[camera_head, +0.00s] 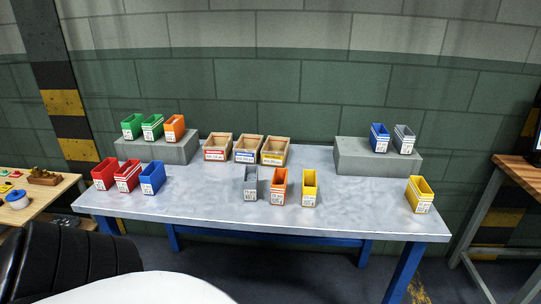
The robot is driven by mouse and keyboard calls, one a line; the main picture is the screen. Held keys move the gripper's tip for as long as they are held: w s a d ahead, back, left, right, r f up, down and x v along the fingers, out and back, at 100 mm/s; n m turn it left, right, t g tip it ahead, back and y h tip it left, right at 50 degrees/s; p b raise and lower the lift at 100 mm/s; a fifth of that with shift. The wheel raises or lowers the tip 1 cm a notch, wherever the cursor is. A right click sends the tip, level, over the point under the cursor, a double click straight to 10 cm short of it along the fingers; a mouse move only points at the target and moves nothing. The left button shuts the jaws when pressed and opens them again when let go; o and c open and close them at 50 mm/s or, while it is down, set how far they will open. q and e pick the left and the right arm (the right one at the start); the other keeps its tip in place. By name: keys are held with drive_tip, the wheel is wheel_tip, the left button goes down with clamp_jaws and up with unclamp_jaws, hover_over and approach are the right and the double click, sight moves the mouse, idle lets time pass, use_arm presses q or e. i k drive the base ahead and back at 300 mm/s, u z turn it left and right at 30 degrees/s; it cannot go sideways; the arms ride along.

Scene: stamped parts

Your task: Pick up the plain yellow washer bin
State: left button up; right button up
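Two yellow bins stand upright on the grey-topped table. One yellow bin (309,188) is right of centre near the front edge, beside an orange bin (279,187); its front has a white label and I make out no clear stripes. The other yellow bin (419,194) stands alone near the right end, turned at an angle, and seems to have pale bands above its label. Both are small in view, so the markings are hard to read. Neither of my grippers is in view.
The table (210,199) also holds a grey bin (250,186), red and blue bins at left, and cardboard-coloured bins (247,149) at the back. Grey blocks (376,160) left and right carry more bins. A black chair-like shape (75,262) is at lower left. Clear tabletop lies between the yellow bins.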

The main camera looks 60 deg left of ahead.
sight(309, 184)
drive_tip(key=u, duration=0.05)
drive_tip(key=k, duration=0.15)
drive_tip(key=u, duration=1.35)
